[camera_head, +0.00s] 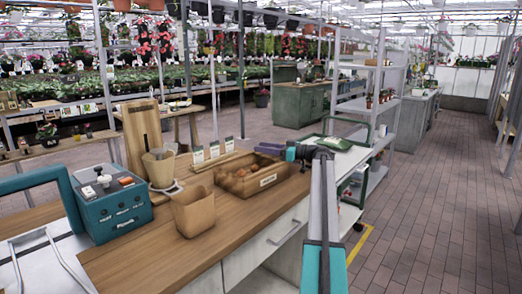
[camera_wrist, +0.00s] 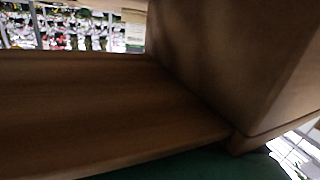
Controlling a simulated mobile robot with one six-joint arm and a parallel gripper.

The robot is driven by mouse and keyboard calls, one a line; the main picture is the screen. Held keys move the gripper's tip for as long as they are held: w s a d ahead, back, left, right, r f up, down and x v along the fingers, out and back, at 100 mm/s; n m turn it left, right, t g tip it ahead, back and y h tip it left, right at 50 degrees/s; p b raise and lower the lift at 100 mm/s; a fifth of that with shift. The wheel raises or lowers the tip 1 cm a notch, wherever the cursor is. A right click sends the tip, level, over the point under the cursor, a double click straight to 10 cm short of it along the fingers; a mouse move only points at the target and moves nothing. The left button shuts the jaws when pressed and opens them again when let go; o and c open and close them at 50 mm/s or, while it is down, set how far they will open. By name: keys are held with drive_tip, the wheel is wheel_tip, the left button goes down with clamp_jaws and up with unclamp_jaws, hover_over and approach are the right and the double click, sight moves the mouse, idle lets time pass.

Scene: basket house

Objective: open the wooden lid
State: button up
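A wooden box (camera_head: 262,184) with a pale label on its front sits on the wooden counter in the head view, and several brownish round things show inside it. In the wrist view a flat wooden surface (camera_wrist: 90,110) meets a wooden wall (camera_wrist: 235,60) at very close range. No fingertips show clearly there.
A wooden bin (camera_head: 194,212), a teal case (camera_head: 112,208) and an upright wooden board (camera_head: 142,140) stand on the counter (camera_head: 150,258) left of the box. A white shelf unit (camera_head: 342,157) stands beyond my gripper. The brick floor (camera_head: 430,210) at right is clear.

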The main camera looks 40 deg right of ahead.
drive_tip(key=shift+s+d, duration=0.1)
drive_tip(key=v, duration=1.3)
drive_tip(key=shift+s, duration=0.25)
drive_tip(key=shift+d, duration=0.15)
